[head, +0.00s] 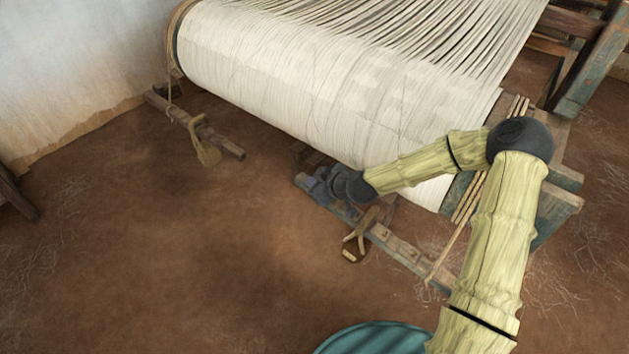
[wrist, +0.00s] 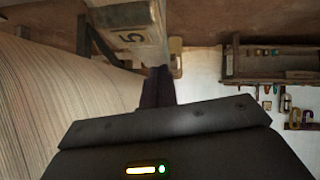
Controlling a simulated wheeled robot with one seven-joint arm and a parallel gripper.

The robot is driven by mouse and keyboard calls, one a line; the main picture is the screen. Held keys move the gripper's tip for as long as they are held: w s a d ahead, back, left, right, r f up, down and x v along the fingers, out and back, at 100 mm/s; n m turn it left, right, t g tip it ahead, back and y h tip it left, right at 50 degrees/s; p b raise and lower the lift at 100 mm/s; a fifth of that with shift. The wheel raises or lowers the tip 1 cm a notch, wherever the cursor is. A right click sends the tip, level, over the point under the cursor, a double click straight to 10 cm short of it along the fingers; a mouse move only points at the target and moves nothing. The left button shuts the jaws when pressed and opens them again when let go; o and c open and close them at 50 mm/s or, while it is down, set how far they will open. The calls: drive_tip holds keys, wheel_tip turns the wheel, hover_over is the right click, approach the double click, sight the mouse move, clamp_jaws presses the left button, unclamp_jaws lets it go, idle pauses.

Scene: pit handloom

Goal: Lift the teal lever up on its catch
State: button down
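My gripper (head: 322,186) is low beside the near end of the loom, just under the big white roll of warp (head: 300,80). In the wrist view its dark fingers (wrist: 157,86) stand close together with no clear gap, and I see nothing held between them. They point toward a weathered beam (wrist: 130,38) with a plate marked 5. In the head view a worn blue-grey beam (head: 400,250) runs from beside the gripper toward the lower right. I cannot clearly make out the teal lever or its catch; my gripper and the roll may hide them.
A wooden bar (head: 190,122) with a hanging rope loop lies at the left. Thin sticks (head: 466,205) lean at the roll's right end. A wooden fork (head: 362,228) is below the gripper. A tool shelf (wrist: 272,62) hangs on the wall. The earth floor (head: 170,250) at left is clear.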

drive_tip(key=shift+d+r+p, duration=0.1)
drive_tip(key=shift+r+p, duration=0.3)
drive_tip(key=shift+r, duration=0.05)
drive_tip(key=a+r+p+v, duration=0.1)
drive_tip(key=p+v, duration=0.1)
drive_tip(key=v, duration=1)
drive_tip(key=shift+a+r+p, duration=0.15)
drive_tip(key=shift+r+p, duration=0.25)
